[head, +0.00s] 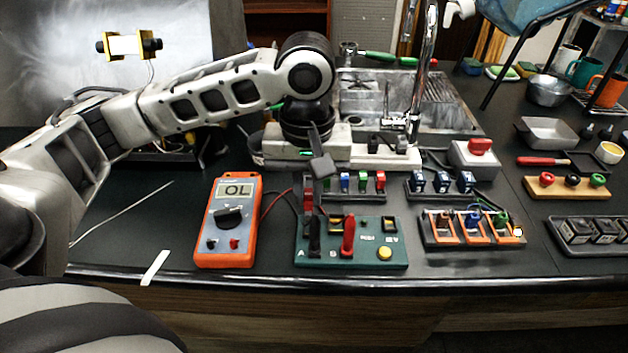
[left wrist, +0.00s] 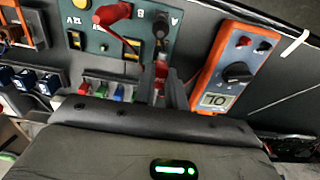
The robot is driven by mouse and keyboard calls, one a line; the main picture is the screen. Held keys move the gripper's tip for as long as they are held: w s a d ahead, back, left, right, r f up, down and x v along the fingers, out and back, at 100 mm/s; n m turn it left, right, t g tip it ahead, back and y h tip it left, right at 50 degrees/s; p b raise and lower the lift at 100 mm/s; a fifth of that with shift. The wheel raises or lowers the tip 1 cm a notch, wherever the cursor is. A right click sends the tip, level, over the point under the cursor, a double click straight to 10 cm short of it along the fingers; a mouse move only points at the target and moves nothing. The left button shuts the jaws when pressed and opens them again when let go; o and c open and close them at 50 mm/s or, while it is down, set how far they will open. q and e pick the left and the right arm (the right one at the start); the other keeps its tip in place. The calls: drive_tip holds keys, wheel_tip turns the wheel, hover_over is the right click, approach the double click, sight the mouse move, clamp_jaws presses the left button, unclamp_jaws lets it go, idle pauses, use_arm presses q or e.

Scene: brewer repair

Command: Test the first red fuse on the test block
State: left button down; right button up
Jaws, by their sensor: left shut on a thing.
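My left gripper (head: 309,192) reaches down behind the left end of the green test block (head: 375,257). It is shut on a red fuse (head: 308,185), which also shows between the fingers in the left wrist view (left wrist: 160,72). The fuse is upright by the block's A side; I cannot tell whether it touches the contacts. A black probe (head: 314,238) and a red probe (head: 348,236) stand on the block. The orange multimeter (head: 245,222) left of the block reads OL. My right gripper is not in view.
Blue parts (head: 441,181) and an orange-framed tray (head: 470,229) are to the right. A white strip (head: 155,267) lies near the front edge. A sink (head: 440,105) is behind.

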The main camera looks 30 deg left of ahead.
use_arm(q)
drive_tip(key=shift+f+b, duration=0.5)
drive_tip(key=shift+f, duration=0.15)
drive_tip(key=f+b, duration=0.1)
drive_tip(key=b, duration=0.1)
drive_tip(key=shift+f+b, duration=0.4)
drive_tip(key=shift+r, duration=0.25)
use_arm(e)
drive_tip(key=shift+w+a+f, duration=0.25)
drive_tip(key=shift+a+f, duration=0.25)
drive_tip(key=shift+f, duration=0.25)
use_arm(q)
drive_tip(key=shift+p, duration=0.85)
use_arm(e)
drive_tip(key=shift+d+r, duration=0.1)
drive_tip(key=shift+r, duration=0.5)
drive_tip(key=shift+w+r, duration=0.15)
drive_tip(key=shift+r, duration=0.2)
use_arm(q)
drive_tip(key=shift+f+p, duration=0.15)
drive_tip(key=shift+p, duration=0.6)
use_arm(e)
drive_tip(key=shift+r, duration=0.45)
